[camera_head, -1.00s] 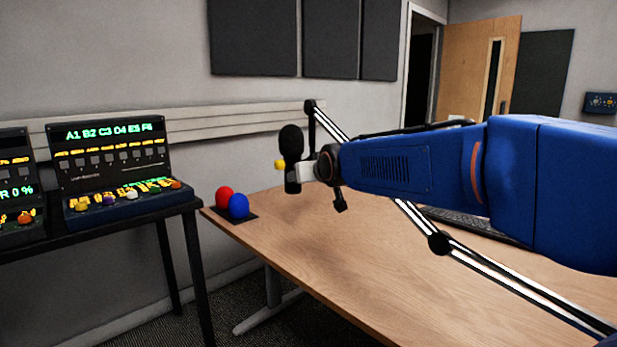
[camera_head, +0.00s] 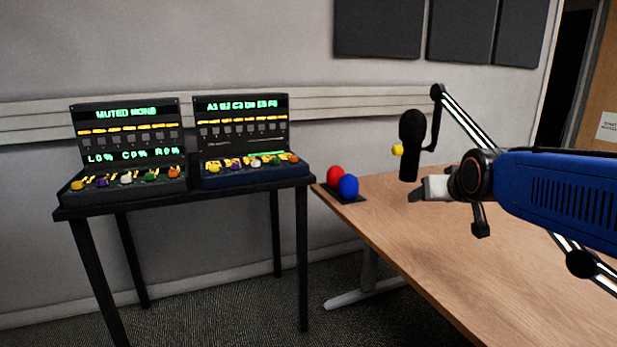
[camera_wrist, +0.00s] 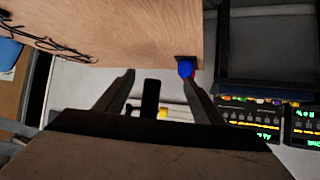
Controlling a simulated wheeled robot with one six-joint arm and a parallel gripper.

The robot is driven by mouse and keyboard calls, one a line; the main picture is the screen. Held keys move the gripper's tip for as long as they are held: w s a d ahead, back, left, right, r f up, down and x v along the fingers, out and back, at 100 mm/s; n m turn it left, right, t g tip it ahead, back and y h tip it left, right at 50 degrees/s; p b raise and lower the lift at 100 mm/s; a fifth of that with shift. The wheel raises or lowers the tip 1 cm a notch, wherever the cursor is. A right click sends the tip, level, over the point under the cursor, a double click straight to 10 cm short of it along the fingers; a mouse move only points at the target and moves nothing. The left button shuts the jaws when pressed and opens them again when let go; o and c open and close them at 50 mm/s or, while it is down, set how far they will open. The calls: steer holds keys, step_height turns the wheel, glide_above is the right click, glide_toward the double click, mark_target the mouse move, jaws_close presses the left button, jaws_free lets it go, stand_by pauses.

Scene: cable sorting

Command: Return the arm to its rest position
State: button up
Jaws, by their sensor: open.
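My gripper (camera_head: 415,193) is at the end of my blue arm, which reaches in from the right over the wooden desk. In the wrist view its two fingers (camera_wrist: 158,88) are spread apart with nothing held between them. A black microphone (camera_head: 411,145) with a yellow knob stands behind the gripper in the head view. It also shows between the fingers in the wrist view (camera_wrist: 150,97), but I cannot tell how far beyond them. A red ball (camera_head: 335,175) and a blue ball (camera_head: 348,187) sit on a dark pad at the desk's left corner, apart from the gripper.
The wooden desk (camera_head: 440,255) has clear surface below my arm. A jointed microphone stand (camera_head: 465,122) rises behind the arm. Left of the desk, a black table (camera_head: 200,198) carries two consoles (camera_head: 125,150) with lit screens and coloured plugs. Carpet floor lies between.

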steer(key=s+a+f+g, duration=0.1)
steer(key=s+f+g, duration=0.1)
steer(key=s+f, duration=0.4)
steer(key=s+a+f+g, duration=0.1)
steer(key=s+f, duration=0.5)
steer(key=s, duration=0.6)
steer(key=s+a+f+g, duration=0.1)
steer(key=s+f+g, duration=0.2)
steer(key=s+f, duration=0.3)
steer(key=s, duration=0.4)
steer(key=shift+f+n+g+y, duration=0.3)
steer(key=shift+n+g+y, duration=0.1)
steer(key=shift+w+a, duration=0.1)
stand_by(0.4)
